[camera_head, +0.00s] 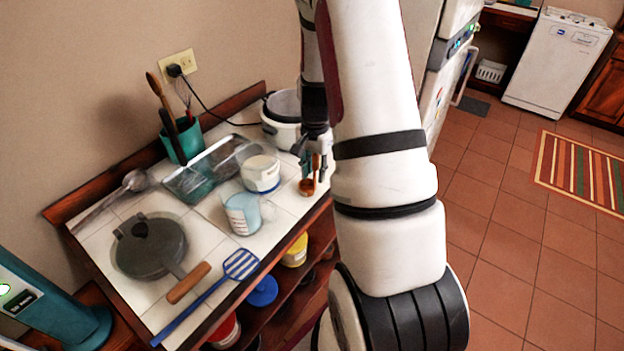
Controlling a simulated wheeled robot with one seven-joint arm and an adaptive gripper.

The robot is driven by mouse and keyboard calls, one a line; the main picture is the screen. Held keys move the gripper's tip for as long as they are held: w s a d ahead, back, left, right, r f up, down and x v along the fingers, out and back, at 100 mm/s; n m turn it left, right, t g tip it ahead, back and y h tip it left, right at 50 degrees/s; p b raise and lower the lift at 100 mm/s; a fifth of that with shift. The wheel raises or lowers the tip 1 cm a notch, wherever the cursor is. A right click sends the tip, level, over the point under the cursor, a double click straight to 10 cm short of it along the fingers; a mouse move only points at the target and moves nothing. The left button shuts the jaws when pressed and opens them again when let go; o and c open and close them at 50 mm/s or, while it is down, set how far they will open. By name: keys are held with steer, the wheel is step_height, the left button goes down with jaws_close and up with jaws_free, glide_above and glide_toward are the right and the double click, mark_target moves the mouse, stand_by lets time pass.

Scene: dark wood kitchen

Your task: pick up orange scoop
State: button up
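The orange scoop (307,187) is at the right end of the white tiled counter (133,205), with its small cup low and an orange handle part rising from it. My gripper (313,168) points down right at the scoop, with its dark fingers beside and partly over the handle. The fingers are small and overlap the scoop, so I cannot tell whether they are shut on it. I also cannot tell whether the cup touches the counter.
A white rice cooker (281,131) stands just behind my gripper. A white-and-blue tub (260,174) and a light blue cup (242,214) stand to the left. A grey pan (148,247) and blue spatula (205,294) lie farther left. Shelves below hold jars.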

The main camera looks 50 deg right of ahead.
steer(key=shift+f, duration=0.4)
jaws_close()
steer(key=shift+r, duration=0.15)
steer(key=shift+w+r, duration=0.1)
steer(key=shift+r, duration=0.75)
steer(key=shift+s+r+b, duration=0.25)
steer(key=shift+r, duration=0.2)
steer(key=shift+s+r+b, duration=0.2)
steer(key=shift+r+b, duration=0.05)
steer(key=shift+r, duration=0.2)
steer(key=s+r+b, duration=0.1)
steer(key=s, duration=1.4)
steer(key=shift+s+d+r, duration=0.15)
steer(key=shift+d, duration=0.05)
